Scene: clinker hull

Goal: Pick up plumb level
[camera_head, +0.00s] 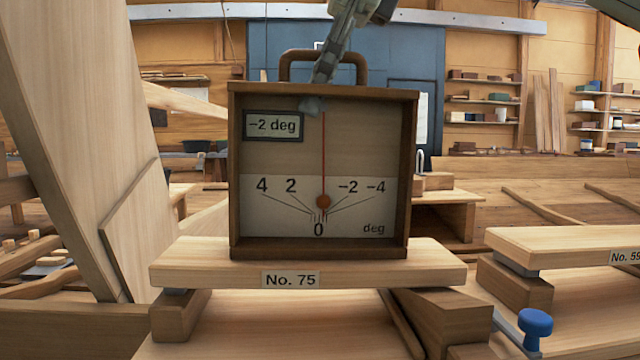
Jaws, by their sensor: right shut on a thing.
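The plumb level (275,160) is a brown wooden box with a top handle, in the middle of the head view. Its face has a red needle, an orange-brown bob, a degree scale and a small plate reading "-2 deg". Its base appears to rest on the plank marked No. 75 (400,268). My right gripper (316,98) comes down from above, across the handle (285,66) and the top edge of the box. It is shut on the plumb level, at the handle or top edge; the exact contact is hard to see. My left gripper is not in view.
A second plank marked No. 59 (570,245) stands to the right on blocks. A blue knob (535,322) sits at the lower right. Tall slanted boards (70,130) rise close on the left. Shelves and a blue cabinet (415,65) stand behind.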

